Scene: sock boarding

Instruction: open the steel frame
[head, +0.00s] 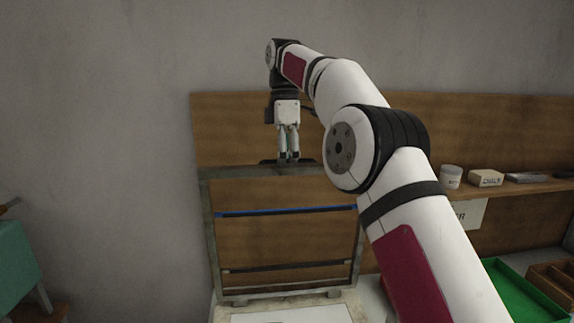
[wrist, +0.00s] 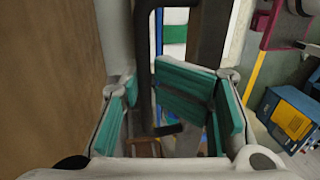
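The steel frame (head: 206,218) stands upright, hinged along its bottom edge at the base (head: 325,299), in the head view. A blue strip and a dark strip cross its opening. A dark handle (head: 267,162) is on its top bar. My gripper (head: 289,157) points down at this handle from above. In the wrist view, the dark handle bar (wrist: 144,60) passes between the teal finger pads of my gripper (wrist: 146,95), with no clear gap on either side. The frame's side (wrist: 208,45) shows to the right of the handle there.
A wooden panel (head: 235,130) stands behind the frame. A shelf at right holds a white jar (head: 451,176) and small boxes. A green tray (head: 515,290) lies at lower right, and a teal object (head: 15,265) at left. A blue box (wrist: 290,118) shows in the wrist view.

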